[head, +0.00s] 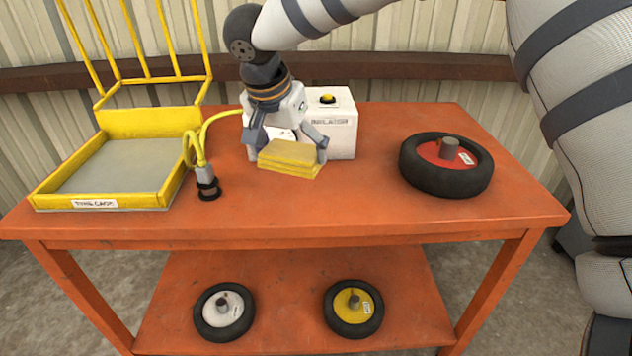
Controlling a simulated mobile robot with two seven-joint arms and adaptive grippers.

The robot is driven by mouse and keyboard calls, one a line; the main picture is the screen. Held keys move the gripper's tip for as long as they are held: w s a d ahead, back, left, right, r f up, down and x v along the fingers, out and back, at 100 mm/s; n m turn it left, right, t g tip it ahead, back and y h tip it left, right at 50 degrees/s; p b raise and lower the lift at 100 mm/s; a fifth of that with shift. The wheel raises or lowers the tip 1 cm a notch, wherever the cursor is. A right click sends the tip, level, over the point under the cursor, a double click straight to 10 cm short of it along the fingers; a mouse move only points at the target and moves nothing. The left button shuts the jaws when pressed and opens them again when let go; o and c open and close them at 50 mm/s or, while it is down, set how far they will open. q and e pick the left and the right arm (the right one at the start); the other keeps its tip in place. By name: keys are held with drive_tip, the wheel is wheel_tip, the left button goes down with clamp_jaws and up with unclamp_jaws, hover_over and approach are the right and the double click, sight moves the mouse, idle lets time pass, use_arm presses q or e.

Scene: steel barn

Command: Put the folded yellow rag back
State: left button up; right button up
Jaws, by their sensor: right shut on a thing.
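The folded yellow rag (290,154) is a flat, layered yellow block over the orange table (340,214), near its middle and in front of the white inflator box. My right gripper (291,150) reaches down from above and is shut on the rag, with a finger at its left and right sides. I cannot tell whether the rag rests on the tabletop or hangs just above it. My left gripper is not in view.
A yellow-framed tire cage (110,196) stands at the left. A yellow hose (190,150) runs from its fitting (208,188) toward the inflator (340,138). A red-hubbed wheel (446,164) lies at the right. White-hubbed (224,312) and yellow-hubbed (353,309) wheels lie on the lower shelf (288,288).

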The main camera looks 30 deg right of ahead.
hover_over(316, 190)
drive_tip(key=a, duration=0.1)
drive_tip(key=f, duration=0.4)
drive_tip(key=s+f, duration=0.1)
drive_tip(key=f, duration=0.1)
drive_tip(key=shift+a, duration=0.2)
wheel_tip(316, 190, down, 3)
drive_tip(key=shift+d+r, duration=0.1)
drive_tip(key=shift+d, duration=0.05)
drive_tip(key=shift+w, duration=0.1)
drive_tip(key=shift+f, duration=0.2)
drive_tip(key=shift+f, duration=0.15)
drive_tip(key=o, duration=0.9)
